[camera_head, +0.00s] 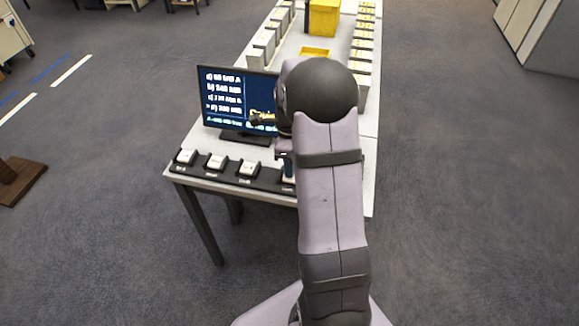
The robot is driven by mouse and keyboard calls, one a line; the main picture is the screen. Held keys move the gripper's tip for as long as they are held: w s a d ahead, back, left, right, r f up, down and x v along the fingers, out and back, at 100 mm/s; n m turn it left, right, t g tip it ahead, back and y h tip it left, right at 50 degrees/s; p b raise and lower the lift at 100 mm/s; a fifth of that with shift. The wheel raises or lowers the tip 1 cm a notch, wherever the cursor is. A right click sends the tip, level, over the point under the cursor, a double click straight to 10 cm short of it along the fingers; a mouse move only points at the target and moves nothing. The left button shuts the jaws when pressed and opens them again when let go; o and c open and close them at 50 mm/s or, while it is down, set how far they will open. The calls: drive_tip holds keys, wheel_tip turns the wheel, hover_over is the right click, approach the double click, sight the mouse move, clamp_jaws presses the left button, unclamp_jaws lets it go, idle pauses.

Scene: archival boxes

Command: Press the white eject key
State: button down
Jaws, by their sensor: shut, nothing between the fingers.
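A row of white keys on dark bases runs along the near edge of the white table. The first key (187,156), second key (216,161) and third key (248,168) show fully. A fourth station at the right is mostly hidden. The labels are too small to read, so I cannot tell which key is eject. My gripper (288,172) is shut and empty, pointing down over the fourth station, partly hidden by my arm. I cannot tell whether it touches a key.
A monitor (236,100) with white text stands behind the keys. Pale boxes (264,42) line the table's left side, and yellow-marked boxes (362,45) its right. A yellow box (323,17) stands at the far end. My arm covers the table's near right part.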

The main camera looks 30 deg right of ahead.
drive_tip(key=shift+f, duration=0.65)
drive_tip(key=shift+s+f, duration=0.2)
drive_tip(key=shift+s+a, duration=0.15)
drive_tip(key=shift+f, duration=0.1)
drive_tip(key=shift+r+p, duration=0.45)
drive_tip(key=shift+r, duration=0.25)
wheel_tip(320, 180, up, 14)
drive_tip(key=p, duration=0.1)
drive_tip(key=shift+w, duration=0.35)
